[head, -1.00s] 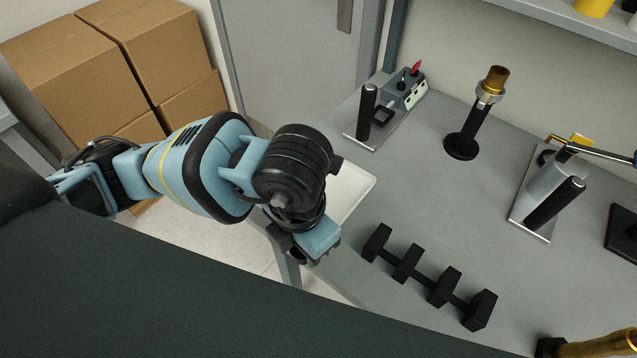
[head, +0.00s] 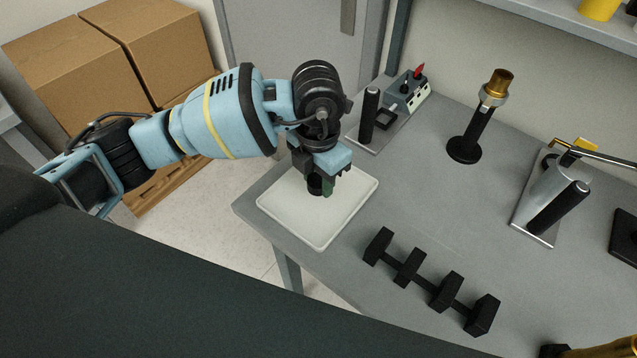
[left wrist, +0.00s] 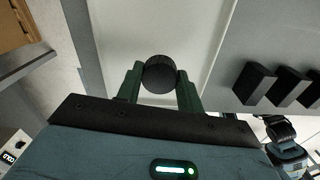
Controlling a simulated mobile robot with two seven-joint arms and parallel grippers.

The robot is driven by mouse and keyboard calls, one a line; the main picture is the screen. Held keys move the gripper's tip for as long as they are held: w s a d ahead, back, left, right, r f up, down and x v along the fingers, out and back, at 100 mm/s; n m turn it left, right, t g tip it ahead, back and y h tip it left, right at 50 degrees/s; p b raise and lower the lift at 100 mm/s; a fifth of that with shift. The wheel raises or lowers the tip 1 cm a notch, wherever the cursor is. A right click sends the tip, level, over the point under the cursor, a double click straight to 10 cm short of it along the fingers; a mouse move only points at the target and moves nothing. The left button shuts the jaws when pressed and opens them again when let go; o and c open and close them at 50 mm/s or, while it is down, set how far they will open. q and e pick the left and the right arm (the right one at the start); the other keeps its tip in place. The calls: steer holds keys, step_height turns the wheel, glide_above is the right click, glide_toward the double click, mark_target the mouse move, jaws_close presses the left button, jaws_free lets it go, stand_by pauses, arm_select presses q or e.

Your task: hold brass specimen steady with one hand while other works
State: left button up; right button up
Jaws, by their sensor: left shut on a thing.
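My left gripper (head: 322,186) is over the white tray at the table's left corner, fingers pointing down. It is shut on a dark round piece (left wrist: 160,75), which sits between the green fingers in the left wrist view. I see no brass colour on this piece; most of it is hidden. A brass piece (head: 612,345) is cut off at the lower right of the head view. Another brass top (head: 501,80) stands upright on a black post at the back. No right gripper fingers are visible.
The white tray (head: 290,225) looks otherwise empty. A black notched rack (head: 428,277) lies right of it. Behind stand a control box (head: 409,93) and a black cylinder (head: 369,114) on a plate. A lever fixture (head: 545,190) is at right. The mid-table is clear.

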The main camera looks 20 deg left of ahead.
mark_target(318, 177)
arm_select(q)
steer(key=shift+w, duration=0.25)
steer(key=shift+w+a+f, duration=0.1)
steer(key=shift+w+f, duration=0.05)
steer(key=shift+f, duration=0.2)
step_height(318, 177, down, 3)
steer(key=shift+r, duration=0.1)
steer(key=shift+f, duration=0.2)
steer(key=o, duration=1.1)
